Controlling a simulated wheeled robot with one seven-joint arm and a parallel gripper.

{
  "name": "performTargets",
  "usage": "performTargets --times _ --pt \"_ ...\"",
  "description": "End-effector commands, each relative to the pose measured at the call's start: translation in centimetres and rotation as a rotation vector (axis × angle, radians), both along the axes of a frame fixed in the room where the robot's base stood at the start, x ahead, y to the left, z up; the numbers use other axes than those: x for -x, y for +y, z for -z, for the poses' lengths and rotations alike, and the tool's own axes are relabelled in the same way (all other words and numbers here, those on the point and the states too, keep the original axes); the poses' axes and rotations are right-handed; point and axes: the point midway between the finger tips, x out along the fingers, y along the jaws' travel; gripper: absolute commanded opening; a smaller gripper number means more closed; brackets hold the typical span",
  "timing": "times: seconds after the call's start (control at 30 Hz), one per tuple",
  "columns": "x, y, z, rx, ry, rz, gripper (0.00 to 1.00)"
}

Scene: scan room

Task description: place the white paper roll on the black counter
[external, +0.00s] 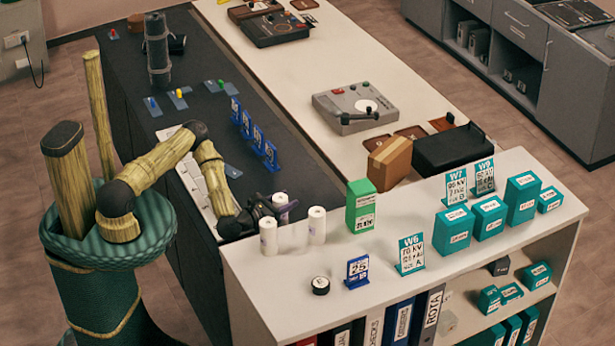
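Several white paper rolls stand upright at the left end of the white shelf top: a front roll (268,237), a right roll (317,226) and a back roll (280,200). My gripper (279,207) is low at the back roll, with its dark fingers overlapping it in the picture. I cannot tell whether the fingers are closed on the roll or only around it. The black counter (212,70) runs behind and to the left of the shelf, with my arm reaching across its near end.
Blue number stands (246,124) line the counter's right side. A green box (361,205), a black tape roll (320,285) and a blue "25" sign (357,271) stand on the shelf top. The counter's middle has bare patches.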

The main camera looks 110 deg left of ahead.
Motion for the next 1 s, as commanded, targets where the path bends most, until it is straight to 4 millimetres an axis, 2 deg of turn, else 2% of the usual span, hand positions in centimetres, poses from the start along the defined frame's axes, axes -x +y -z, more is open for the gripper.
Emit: performTargets --times 0.03,0.1,0.5,0.67,0.83,1.0 --pt "0.0 0.0 0.0 0.0 0.0 0.0 0.5" --pt "0.0 0.0 0.0 0.0 0.0 0.0 0.64" --pt "0.0 -0.1 -0.3 0.0 0.0 0.001 0.64" --pt "1.1 -1.7 -0.1 0.002 0.0 0.003 0.64" --pt "2.9 -4.5 0.1 0.006 -0.001 0.004 0.64" --pt "3.4 -5.2 0.1 0.011 0.002 0.004 0.64"
